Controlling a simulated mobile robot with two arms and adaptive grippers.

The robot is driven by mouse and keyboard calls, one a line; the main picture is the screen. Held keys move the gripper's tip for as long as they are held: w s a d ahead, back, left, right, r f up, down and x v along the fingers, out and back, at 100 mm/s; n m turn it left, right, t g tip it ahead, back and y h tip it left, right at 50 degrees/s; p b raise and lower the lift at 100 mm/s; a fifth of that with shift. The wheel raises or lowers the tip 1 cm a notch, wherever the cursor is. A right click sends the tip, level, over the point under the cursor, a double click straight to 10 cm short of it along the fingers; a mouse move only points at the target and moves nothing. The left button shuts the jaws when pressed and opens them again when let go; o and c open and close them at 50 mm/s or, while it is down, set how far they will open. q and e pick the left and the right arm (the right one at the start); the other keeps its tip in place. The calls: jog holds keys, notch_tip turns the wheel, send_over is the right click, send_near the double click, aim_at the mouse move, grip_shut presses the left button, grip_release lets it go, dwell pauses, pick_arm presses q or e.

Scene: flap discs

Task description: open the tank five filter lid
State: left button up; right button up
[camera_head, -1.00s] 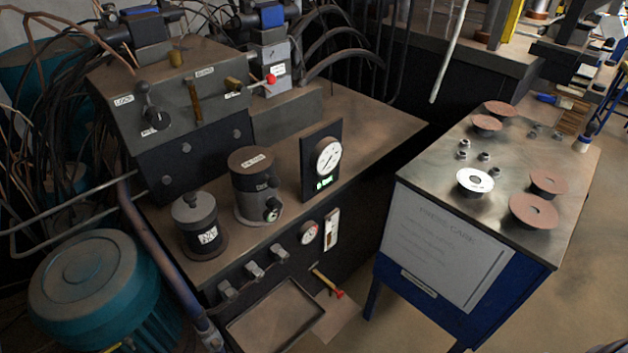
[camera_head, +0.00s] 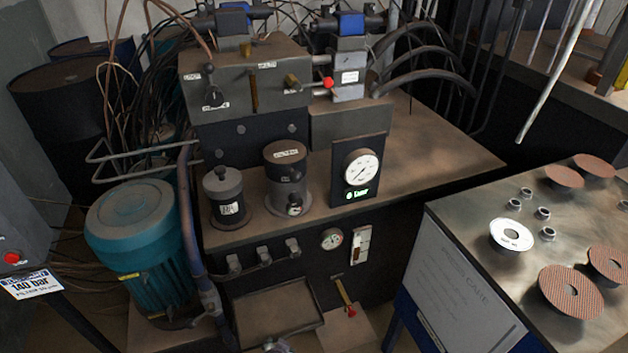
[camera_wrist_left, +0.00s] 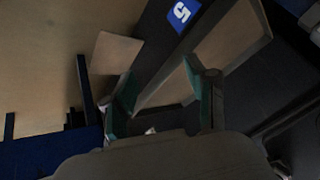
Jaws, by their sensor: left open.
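Two dark cylindrical housings stand on the tank top in the head view. The larger one (camera_head: 286,178) has a brown round lid (camera_head: 284,151) with a small label, and a fitting low on its front. The smaller one (camera_head: 225,197) has a knobbed cap and a white label. The lid on the larger housing looks seated; its label is too small to read surely. In the left wrist view, my left gripper (camera_wrist_left: 165,100) is open and empty, pointing at a dark face with a blue label marked 5 (camera_wrist_left: 182,12). My right gripper is not in view.
A round gauge (camera_head: 361,168) stands right of the housings. A valve block (camera_head: 245,85) is behind them. A tray (camera_head: 278,312) is below the tank front. A teal motor (camera_head: 140,235) is at left. A metal-topped cart (camera_head: 480,225) with discs and nuts is at right.

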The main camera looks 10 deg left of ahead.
pick_arm(q)
jog(key=w+r+n+t, duration=0.1)
jog(key=w+r+t, duration=0.1)
jog(key=w+r, duration=0.55)
jog(key=n+t+y+b, duration=0.3)
jog(key=n+t+y, duration=0.2)
jog(key=n+t, duration=0.3)
send_near(296, 182)
jog(key=x, duration=1.1)
jog(key=shift+p, duration=0.35)
jog(key=shift+w+a, duration=0.1)
jog(key=shift+w, duration=0.25)
grip_shut()
